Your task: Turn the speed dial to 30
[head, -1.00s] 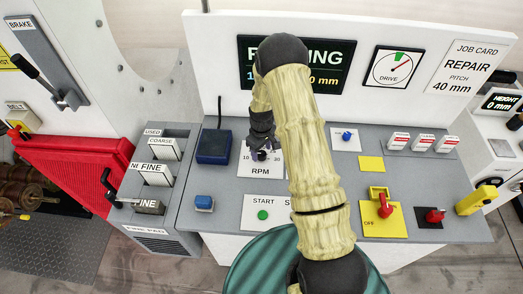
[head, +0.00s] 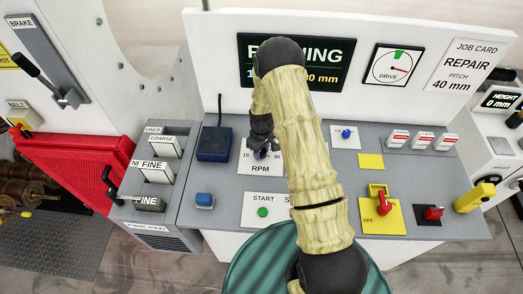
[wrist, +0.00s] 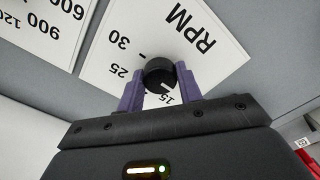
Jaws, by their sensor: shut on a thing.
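The speed dial is a small black knob (wrist: 159,72) on a white plate marked RPM (wrist: 192,33). In the wrist view, 30, 25 and 15 show around the knob. Its white mark points down and right, close to the 15. My gripper (wrist: 158,88) is shut on the knob, with one purple finger on each side. In the head view my gripper (head: 262,153) is at the RPM plate (head: 258,169), and my arm hides part of the panel to its right.
A dark blue box (head: 214,143) stands left of the plate. A green START button (head: 262,212) is below it. A partly hidden screen (head: 330,77) and a DRIVE gauge (head: 392,66) are on the back wall. A red-handled switch (head: 383,204) is at right.

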